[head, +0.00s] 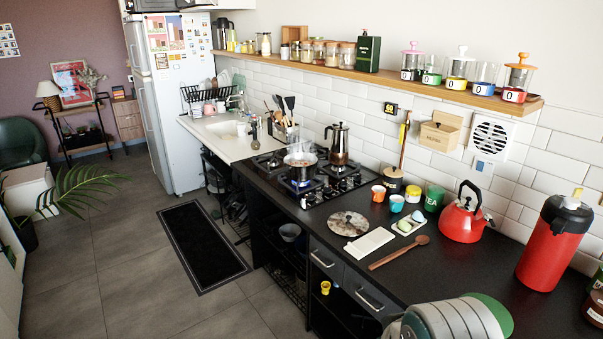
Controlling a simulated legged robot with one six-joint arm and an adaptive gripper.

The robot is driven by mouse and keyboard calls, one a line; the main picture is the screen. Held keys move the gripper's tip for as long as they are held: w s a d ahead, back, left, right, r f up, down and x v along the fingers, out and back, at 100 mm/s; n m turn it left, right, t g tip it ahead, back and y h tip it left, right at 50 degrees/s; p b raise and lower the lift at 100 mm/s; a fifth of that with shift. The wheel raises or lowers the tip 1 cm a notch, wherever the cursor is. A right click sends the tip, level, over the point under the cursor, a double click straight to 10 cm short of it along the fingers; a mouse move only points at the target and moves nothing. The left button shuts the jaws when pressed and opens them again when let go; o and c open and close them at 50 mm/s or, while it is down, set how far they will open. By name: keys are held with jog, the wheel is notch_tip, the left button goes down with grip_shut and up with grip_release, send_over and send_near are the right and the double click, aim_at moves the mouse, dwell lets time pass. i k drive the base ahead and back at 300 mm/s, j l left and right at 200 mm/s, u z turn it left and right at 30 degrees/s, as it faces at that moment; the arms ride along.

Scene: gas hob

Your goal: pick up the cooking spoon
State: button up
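A brown wooden cooking spoon (398,254) lies flat on the black worktop (335,212) in the head view. Its round bowl points to the upper right and its handle runs down left toward the worktop's front edge. A white rectangular board or tray (368,243) lies just left of it. Nothing covers the spoon. My gripper is not in view, so its state does not show.
A round lid (348,223), small cups (397,203) and a red kettle (463,213) surround the spoon. A red flask (550,245) stands at right. A steaming pot (300,158) sits on the hob.

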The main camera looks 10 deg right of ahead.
aim_at(421, 239)
jog(key=i+z, duration=0.1)
jog(key=z, duration=0.3)
jog(key=i+j+z, duration=0.15)
jog(key=z, duration=0.25)
jog(key=i+j+z, duration=0.1)
jog(key=z, duration=0.25)
jog(key=j+z, duration=0.15)
jog(key=z, duration=0.25)
jog(key=i+j+z, duration=0.1)
jog(key=j, duration=0.25)
jog(key=i+j+z, duration=0.1)
jog(key=j, duration=0.25)
jog(key=i+j, duration=0.2)
jog(key=j, duration=0.2)
jog(key=i+j+z, duration=0.15)
jog(key=j, duration=0.2)
jog(key=j+z, duration=0.1)
jog(key=j, duration=0.25)
